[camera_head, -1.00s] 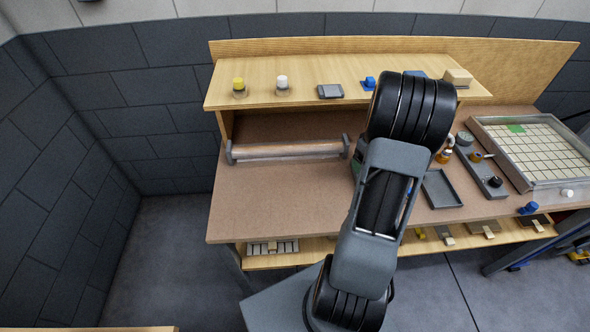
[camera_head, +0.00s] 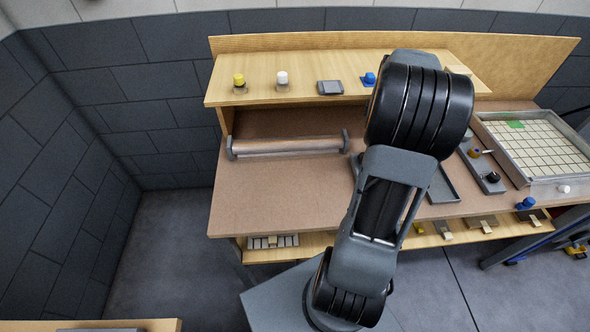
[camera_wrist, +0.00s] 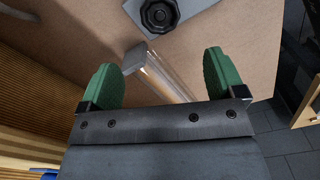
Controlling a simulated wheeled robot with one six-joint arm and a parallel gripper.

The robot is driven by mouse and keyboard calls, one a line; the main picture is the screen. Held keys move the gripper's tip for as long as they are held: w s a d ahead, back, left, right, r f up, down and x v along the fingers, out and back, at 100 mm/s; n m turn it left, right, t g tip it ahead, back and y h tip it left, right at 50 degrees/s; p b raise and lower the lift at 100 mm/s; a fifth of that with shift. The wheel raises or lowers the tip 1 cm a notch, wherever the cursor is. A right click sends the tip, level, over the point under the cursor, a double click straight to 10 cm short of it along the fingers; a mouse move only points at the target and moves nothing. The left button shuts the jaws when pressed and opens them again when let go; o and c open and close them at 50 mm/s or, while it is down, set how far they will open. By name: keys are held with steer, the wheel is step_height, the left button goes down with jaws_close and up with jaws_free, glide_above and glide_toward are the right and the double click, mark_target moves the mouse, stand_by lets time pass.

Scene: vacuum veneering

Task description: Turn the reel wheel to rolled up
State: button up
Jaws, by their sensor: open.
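A black lobed wheel (camera_wrist: 159,13) sits on a grey plate (camera_wrist: 185,18) at the top of the wrist view. I cannot tell for certain that it is the reel wheel; in the head view that spot is hidden behind my arm. The clear-wrapped roll (camera_head: 290,146) lies across the bench between two grey end brackets. It also shows in the wrist view (camera_wrist: 165,78), between my fingers in the picture. My gripper (camera_wrist: 160,62) is open and empty, its green fingers apart, with the wheel beyond the fingertips. In the head view my gripper is hidden behind my arm.
A wooden shelf (camera_head: 300,95) stands above the roll, holding a yellow-capped jar (camera_head: 239,80), a white-capped jar (camera_head: 282,79) and a grey block (camera_head: 330,87). A grey tray (camera_head: 443,187) and a gridded frame (camera_head: 535,145) lie to the right. The bench front left is clear.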

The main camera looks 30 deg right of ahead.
steer(key=w+a+r+m+t+b, duration=0.1)
steer(key=a+r, duration=0.1)
steer(key=a, duration=0.4)
steer(key=w+a+r+m, duration=0.1)
steer(key=a+r+m, duration=0.1)
steer(key=a, duration=0.4)
steer(key=s+a+f+m+t+b, duration=0.1)
steer(key=s+a+m, duration=0.1)
steer(key=a, duration=0.6)
steer(key=s+a+f+m+t+b, duration=0.1)
steer(key=s+a, duration=0.3)
steer(key=a, duration=0.4)
steer(key=shift+f+m, duration=0.15)
steer(key=shift+m, duration=0.65)
